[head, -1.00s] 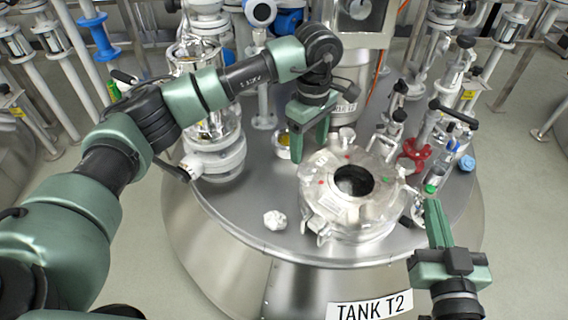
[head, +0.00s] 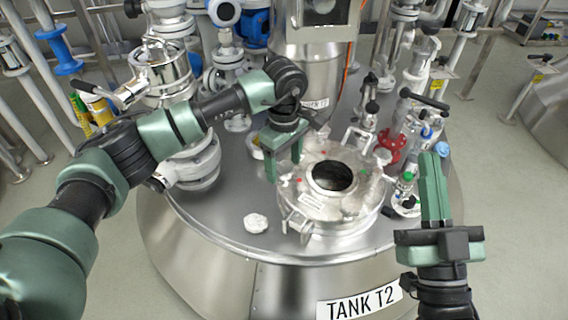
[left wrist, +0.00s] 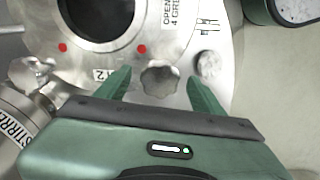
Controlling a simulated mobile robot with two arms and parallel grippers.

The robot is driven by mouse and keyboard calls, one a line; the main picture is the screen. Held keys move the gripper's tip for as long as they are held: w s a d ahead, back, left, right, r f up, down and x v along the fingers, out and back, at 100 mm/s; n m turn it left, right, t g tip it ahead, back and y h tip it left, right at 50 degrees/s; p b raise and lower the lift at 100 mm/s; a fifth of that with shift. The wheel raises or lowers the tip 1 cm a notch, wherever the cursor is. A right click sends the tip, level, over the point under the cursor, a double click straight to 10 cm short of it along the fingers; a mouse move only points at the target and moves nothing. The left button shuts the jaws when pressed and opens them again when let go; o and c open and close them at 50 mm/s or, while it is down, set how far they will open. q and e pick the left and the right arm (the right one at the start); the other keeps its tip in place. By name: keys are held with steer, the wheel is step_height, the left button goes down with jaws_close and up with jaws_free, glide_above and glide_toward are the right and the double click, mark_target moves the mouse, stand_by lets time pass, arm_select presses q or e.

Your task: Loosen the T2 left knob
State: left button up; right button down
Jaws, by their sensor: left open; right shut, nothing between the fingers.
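The T2 left knob (left wrist: 160,80) is a grey lobed knob on the hatch plate, beside a "T2" label (left wrist: 103,75) in the left wrist view. My left gripper (left wrist: 158,88) is open, with one finger on each side of the knob and gaps visible on both sides. In the head view, my left gripper (head: 284,166) points down at the left edge of the round hatch (head: 345,212), and I cannot make out the knob there. My right gripper (head: 430,157) is shut and empty, to the right of the hatch.
A loose-looking white knob (head: 256,222) lies on the tank top (head: 215,222), left of the hatch. A red handwheel (head: 391,146) and glass fittings stand to the right. Piping (head: 193,165) stands on the left, beneath my left arm. The front tank top is mostly clear.

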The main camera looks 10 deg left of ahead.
arm_select(q)
steer(key=c, duration=1.4)
